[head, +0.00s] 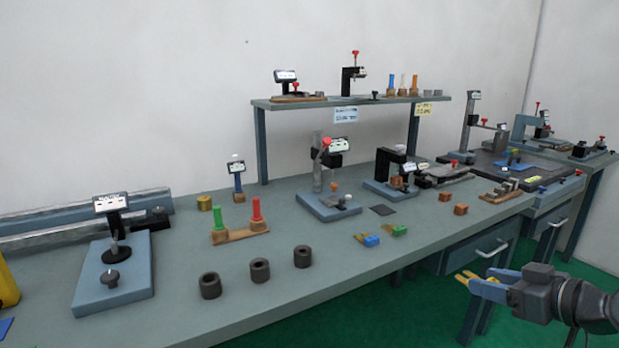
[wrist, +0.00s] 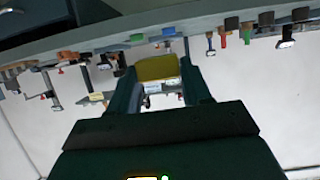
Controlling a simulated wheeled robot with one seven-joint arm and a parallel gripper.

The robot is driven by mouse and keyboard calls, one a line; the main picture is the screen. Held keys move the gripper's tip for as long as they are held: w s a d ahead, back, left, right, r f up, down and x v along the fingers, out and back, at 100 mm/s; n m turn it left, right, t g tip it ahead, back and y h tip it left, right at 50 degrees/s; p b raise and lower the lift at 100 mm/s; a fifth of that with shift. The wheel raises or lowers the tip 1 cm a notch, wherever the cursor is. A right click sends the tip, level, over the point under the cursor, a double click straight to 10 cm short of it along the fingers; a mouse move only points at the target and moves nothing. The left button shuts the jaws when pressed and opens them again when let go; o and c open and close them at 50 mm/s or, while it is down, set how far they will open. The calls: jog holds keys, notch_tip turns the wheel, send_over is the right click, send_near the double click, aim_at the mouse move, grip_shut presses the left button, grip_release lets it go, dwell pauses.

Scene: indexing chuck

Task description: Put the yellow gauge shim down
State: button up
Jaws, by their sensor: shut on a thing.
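The yellow gauge shim (wrist: 157,68) sits between the two fingers of my gripper (wrist: 162,84) in the wrist view. In the head view a small yellow end (head: 464,279) shows at the fingertips of my gripper (head: 474,283), at the lower right. The gripper is shut on the shim and holds it off the bench, in front of the bench's near edge, over the green floor. A blue shim-like piece (head: 370,240) and a green one (head: 397,230) lie on the grey bench (head: 330,265). Most of the yellow shim is hidden by the fingers in the head view.
A dark flat square (head: 382,210) lies behind the blue and green pieces. Three dark rings, one of them the left ring (head: 210,285), stand near the front edge. Gauge stands (head: 332,190) and a raised shelf (head: 350,101) are farther back. The front middle of the bench is clear.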

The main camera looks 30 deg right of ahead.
jog(key=w+a+f, duration=0.4)
jog(key=a+f, duration=0.5)
jog(key=f, duration=0.1)
jog(key=w+a+f, duration=0.4)
jog(key=a+f, duration=0.6)
jog(key=s+a+f, duration=0.2)
jog(key=a+f, duration=0.3)
jog(key=a, duration=0.5)
jog(key=shift+a+f, duration=0.15)
jog(key=shift+f, duration=0.05)
